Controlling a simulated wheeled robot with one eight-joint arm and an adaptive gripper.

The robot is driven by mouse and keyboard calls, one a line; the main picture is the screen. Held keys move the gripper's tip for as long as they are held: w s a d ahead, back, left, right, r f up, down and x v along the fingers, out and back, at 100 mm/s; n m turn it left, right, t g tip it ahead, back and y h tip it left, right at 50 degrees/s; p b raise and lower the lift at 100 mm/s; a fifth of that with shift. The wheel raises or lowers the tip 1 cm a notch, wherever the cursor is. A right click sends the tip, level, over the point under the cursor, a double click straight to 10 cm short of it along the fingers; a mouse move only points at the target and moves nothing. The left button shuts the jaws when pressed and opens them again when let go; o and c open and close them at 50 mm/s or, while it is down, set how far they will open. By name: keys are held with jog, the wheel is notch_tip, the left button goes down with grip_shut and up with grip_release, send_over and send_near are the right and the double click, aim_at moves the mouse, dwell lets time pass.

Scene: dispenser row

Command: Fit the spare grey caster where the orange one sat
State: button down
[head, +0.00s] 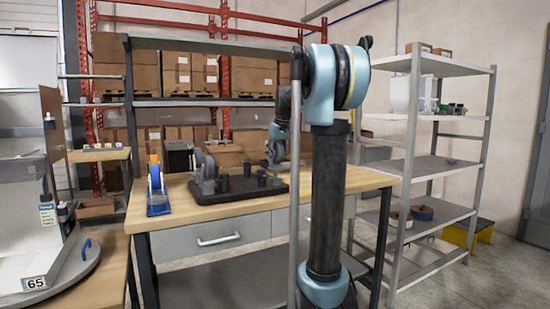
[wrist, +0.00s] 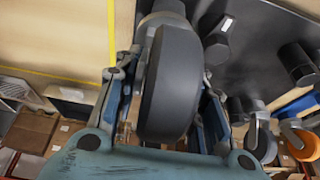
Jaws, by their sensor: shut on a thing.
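My gripper (head: 276,152) is above the back of the workbench in the head view, partly behind my arm. In the wrist view my gripper (wrist: 165,105) is shut on a dark grey caster (wrist: 170,85), its wheel between the fingers and its lighter fork beyond. An orange-wheeled caster (wrist: 301,145) shows at the right edge of the wrist view, next to another grey caster (wrist: 262,140). A black base (head: 225,195) carries several dark posts (head: 250,170) and grey caster parts (head: 203,172) at its left. The held caster hides what lies behind it.
A blue stand (head: 157,197) with an orange top is left of the base on the wooden workbench (head: 180,218). A metal shelf (head: 440,165) is at the right. A white machine (head: 25,215) is at the left. The bench front is partly clear.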

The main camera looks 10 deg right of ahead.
aim_at(279, 143)
jog(key=shift+f, duration=1.6)
jog(key=c, duration=0.9)
grip_release()
jog(key=shift+c, duration=0.2)
jog(key=v, duration=1.1)
jog(key=shift+s+r, duration=0.15)
jog(key=shift+r, duration=0.1)
jog(key=s+f+m+g+h, duration=0.1)
jog(key=s+f+m, duration=0.2)
jog(key=s+f, duration=3.4)
jog(key=s, duration=0.3)
jog(key=shift+s+a+f+g, duration=0.2)
jog(key=shift+f+g, duration=0.2)
